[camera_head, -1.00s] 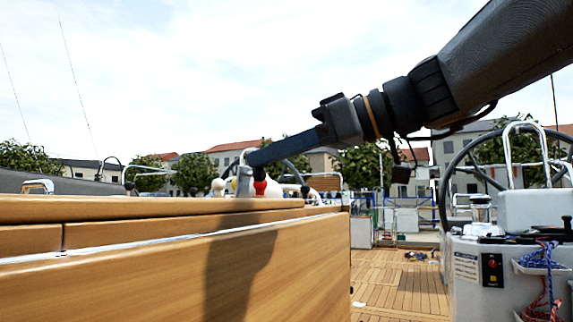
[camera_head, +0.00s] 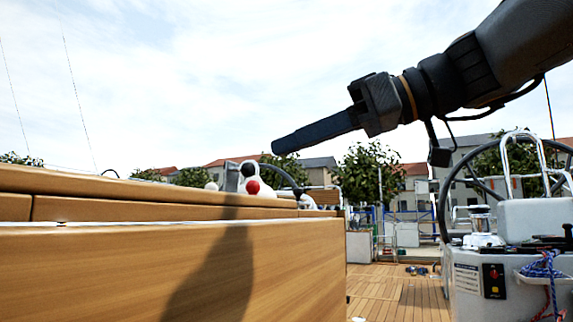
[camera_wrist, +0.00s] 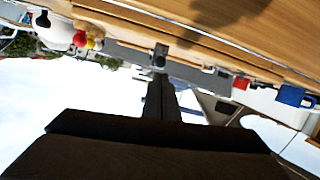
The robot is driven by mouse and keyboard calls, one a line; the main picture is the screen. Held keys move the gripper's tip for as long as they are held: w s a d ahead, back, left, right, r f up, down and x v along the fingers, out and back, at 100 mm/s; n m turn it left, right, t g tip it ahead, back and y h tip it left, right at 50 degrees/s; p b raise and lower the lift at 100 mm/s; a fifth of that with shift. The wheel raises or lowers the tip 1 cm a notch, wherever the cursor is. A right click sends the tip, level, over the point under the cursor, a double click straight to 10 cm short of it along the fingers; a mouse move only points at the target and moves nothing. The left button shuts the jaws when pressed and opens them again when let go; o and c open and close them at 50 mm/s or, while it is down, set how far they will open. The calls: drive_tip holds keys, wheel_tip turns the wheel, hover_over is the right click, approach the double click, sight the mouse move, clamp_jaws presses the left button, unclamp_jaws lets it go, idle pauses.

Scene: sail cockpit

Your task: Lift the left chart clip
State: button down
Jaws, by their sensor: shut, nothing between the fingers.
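My gripper (camera_head: 278,146) is shut and points left, raised in the air above the long wooden table top (camera_head: 100,185). Nothing shows held in it. In the wrist view my gripper (camera_wrist: 161,75) runs up the middle as a dark narrow bar, toward the table edge. I cannot make out the left chart clip for sure in either view. A small dark piece by the fingertips in the wrist view is too unclear to name.
A white rounded thing (camera_head: 249,169) and a red ball-shaped thing (camera_head: 253,186) stand behind the table edge. The wrist view shows a red item (camera_wrist: 241,83) and a blue item (camera_wrist: 292,96).

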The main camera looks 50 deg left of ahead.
drive_tip(key=shift+b+v, duration=0.65)
drive_tip(key=shift+v, duration=1.4)
drive_tip(key=w+d+f+m+t+h+p, duration=0.1)
drive_tip(key=d+f+m+h, duration=0.2)
drive_tip(key=f, duration=0.6)
drive_tip(key=w+d+f+m+t+p, duration=0.1)
drive_tip(key=d+f+m+t, duration=0.2)
drive_tip(key=f, duration=0.6)
drive_tip(key=w+d+f+m+h+p, duration=0.1)
drive_tip(key=d+f+m+h, duration=0.15)
drive_tip(key=f+m, duration=0.4)
drive_tip(key=s+d+f+m+t+h+p, duration=0.25)
drive_tip(key=d+f+m+h, duration=0.3)
drive_tip(key=d+f, duration=1.5)
drive_tip(key=d+r+m+p, duration=0.2)
drive_tip(key=d+r+p, duration=0.4)
drive_tip(key=r+p, duration=0.3)
drive_tip(key=s+d+r+m+h+p, duration=0.1)
drive_tip(key=d+r+p, duration=0.6)
drive_tip(key=p, duration=0.9)
drive_tip(key=d+r+m+h+p, duration=0.1)
drive_tip(key=d+r+m+p, duration=0.3)
drive_tip(key=d+r+p, duration=0.3)
wheel_tip(320, 180, up, 4)
drive_tip(key=p, duration=0.5)
drive_tip(key=shift+s+p, duration=0.15)
drive_tip(key=shift+p, duration=0.15)
